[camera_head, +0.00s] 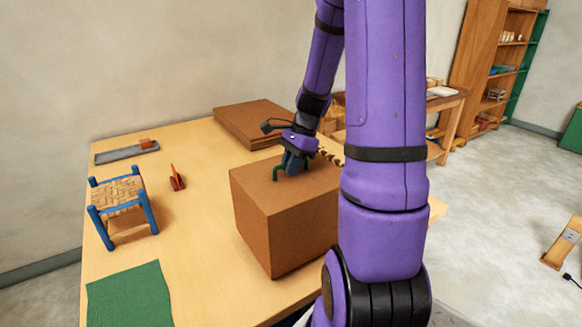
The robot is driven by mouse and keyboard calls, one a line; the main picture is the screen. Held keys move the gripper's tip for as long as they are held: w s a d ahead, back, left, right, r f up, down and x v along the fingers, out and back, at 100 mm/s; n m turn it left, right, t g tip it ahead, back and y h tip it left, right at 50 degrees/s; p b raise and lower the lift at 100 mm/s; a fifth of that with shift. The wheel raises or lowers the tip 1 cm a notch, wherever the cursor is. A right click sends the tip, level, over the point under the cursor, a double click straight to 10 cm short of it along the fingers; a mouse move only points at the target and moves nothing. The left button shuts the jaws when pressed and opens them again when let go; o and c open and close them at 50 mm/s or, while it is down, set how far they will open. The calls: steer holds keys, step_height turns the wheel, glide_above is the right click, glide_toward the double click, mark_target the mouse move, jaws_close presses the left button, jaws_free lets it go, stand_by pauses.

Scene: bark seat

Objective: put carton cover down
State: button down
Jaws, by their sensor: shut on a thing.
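The carton cover (282,225) is a large brown box shape at the middle of the table, upright, with its flat top and two sides showing. My gripper (284,172) is at its top and shut on it, by a small dark green part that looks like a handle. The fingertips are small here and partly hidden. My purple arm hides the right side of the cover. I cannot tell whether its lower edge touches the table (205,270) or is slightly above it. What is under it is hidden.
A small blue stool with a woven seat (118,192) stands to the left. A red tool (177,178), a grey tray (127,152) and a green mat (130,296) lie nearby. A stack of brown sheets (250,120) lies behind.

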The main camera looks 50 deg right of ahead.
steer(key=shift+f, duration=0.75)
steer(key=c, duration=1.1)
jaws_free()
steer(key=v, duration=1.3)
steer(key=shift+a+r, duration=0.1)
steer(key=shift+a, duration=0.2)
steer(key=shift+s+a+r+n+t+h, duration=0.7)
steer(key=shift+s+a+r+n, duration=1.2)
steer(key=shift+a+n, duration=1.95)
steer(key=shift+s+a+r+n+t+h, duration=0.7)
steer(key=shift+s+a+r+n, duration=0.4)
steer(key=shift+s+a+n, duration=2.6)
steer(key=shift+s+a+r+n+t+h, duration=0.7)
steer(key=shift+s+a+r+n, duration=0.65)
steer(key=shift+a+n, duration=2.65)
